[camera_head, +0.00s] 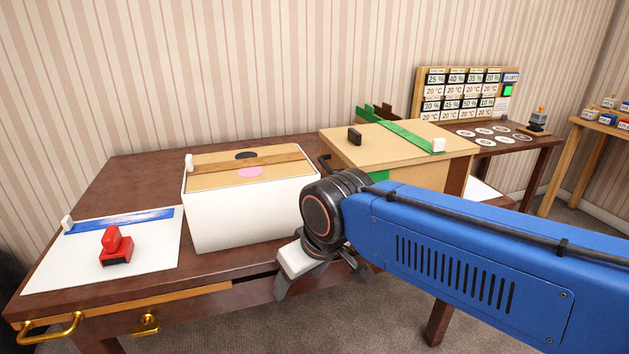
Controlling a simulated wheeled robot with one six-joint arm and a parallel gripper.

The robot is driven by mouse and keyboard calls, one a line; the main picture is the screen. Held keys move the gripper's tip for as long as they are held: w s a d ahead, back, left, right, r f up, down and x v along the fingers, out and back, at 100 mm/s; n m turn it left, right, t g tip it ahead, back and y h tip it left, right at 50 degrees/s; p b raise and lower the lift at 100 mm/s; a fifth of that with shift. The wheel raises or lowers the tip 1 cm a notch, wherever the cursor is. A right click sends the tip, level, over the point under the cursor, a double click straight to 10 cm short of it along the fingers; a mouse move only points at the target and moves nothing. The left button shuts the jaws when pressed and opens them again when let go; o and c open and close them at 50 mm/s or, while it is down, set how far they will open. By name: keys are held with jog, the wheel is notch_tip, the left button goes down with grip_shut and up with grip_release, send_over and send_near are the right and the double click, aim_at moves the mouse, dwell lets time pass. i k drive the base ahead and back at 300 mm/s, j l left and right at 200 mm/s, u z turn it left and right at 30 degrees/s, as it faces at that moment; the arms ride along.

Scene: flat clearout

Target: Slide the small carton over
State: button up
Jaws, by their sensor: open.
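Two box shapes could be the small carton, and I cannot tell which is meant. One is a white box (250,216) with a tan top, standing at the middle of the dark wooden table. The other is a tan box (362,154) with a green strip across its top, further right. My gripper (318,284) is open and points down in front of the table's front edge, right of and nearer than the white box. Nothing shows between its fingers. My blue arm hides part of the tan box's front and the table below it.
A white sheet (60,272) with a blue strip and a red block (116,246) lies on the table (125,184) at left. Small white blocks sit by the strips. A board of number cards (463,92) stands at back right. A side table (598,124) is far right.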

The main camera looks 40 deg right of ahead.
aim_at(228, 218)
jog(key=z, duration=0.3)
jog(key=k+l+z, duration=0.1)
jog(key=l, duration=0.25)
jog(key=k+l, duration=0.25)
jog(key=l, duration=0.15)
jog(key=k+l+z, duration=0.15)
jog(key=l, duration=0.25)
jog(key=i+l, duration=0.1)
jog(key=i, duration=0.35)
